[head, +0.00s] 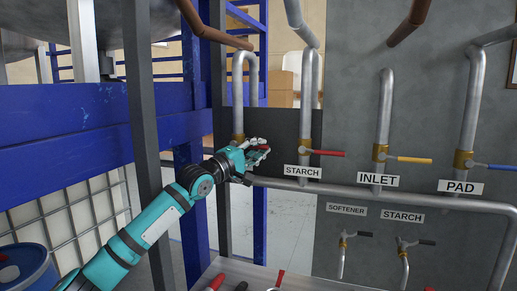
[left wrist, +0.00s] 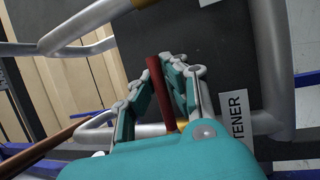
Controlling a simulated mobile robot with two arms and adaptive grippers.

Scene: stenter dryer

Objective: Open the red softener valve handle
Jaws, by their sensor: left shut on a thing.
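The red softener valve handle (head: 263,148) is on the leftmost grey pipe and is mostly hidden by my fingers in the head view. It shows as a dark red bar in the left wrist view (left wrist: 159,92). My left gripper (head: 257,150) is shut on this handle, with one finger on each side of it; the gripper also shows in the left wrist view (left wrist: 160,88). A white label (left wrist: 238,122) reading "TENER" lies beside the handle, partly cut off. The handle points roughly right from the pipe. My right gripper is not in view.
Right of it are a starch valve with a red handle (head: 328,153), an inlet valve with a yellow handle (head: 413,160) and a pad valve with a blue handle (head: 502,167). Small softener and starch valves sit below. A dark post (head: 146,120) and blue frame stand left.

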